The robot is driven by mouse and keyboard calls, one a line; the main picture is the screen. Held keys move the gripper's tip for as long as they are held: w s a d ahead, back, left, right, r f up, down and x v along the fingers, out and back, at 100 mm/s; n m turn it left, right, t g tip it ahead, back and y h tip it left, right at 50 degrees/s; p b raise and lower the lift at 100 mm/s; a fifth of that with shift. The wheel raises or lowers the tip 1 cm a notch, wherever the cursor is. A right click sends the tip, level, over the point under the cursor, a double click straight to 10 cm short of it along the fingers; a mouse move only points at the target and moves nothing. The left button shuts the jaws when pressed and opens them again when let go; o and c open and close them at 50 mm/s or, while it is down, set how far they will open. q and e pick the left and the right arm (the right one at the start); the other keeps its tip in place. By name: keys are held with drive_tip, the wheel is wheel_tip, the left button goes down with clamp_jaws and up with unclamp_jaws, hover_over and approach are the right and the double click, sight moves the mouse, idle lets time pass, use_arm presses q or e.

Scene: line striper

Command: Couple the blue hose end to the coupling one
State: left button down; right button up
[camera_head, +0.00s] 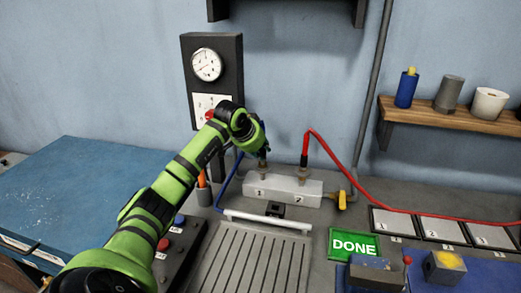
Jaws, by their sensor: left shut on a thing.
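The grey manifold block (284,188) stands at the back of the bench, with couplings marked 1 and 2. My left gripper (264,154) is right above coupling one (262,170), pointing down, and is shut on the blue hose end, which its fingers mostly hide. The blue hose (228,180) hangs in a curve to the left of the block. I cannot tell whether the hose end is seated on the coupling. A red hose (318,140) with a dark end stands upright on coupling two (303,172). My right gripper is not in view.
A yellow valve handle (343,200) is at the block's right end. A white bar (267,219) and grooved tray (250,258) lie in front. A green DONE sign (354,244), numbered plates (440,229) and a button box (172,245) are nearby. A gauge panel (212,80) stands behind.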

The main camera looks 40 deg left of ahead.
use_arm(q)
drive_tip(key=shift+s+f+b, duration=0.1)
drive_tip(key=shift+f+b, duration=0.25)
drive_tip(key=shift+f, duration=0.2)
drive_tip(key=c, duration=1)
unclamp_jaws()
drive_tip(key=shift+o, duration=0.2)
drive_tip(key=o, duration=0.3)
drive_tip(key=shift+p+v, duration=0.35)
drive_tip(key=shift+v, duration=0.45)
drive_tip(key=shift+p+v, duration=0.8)
drive_tip(key=shift+v, duration=1.9)
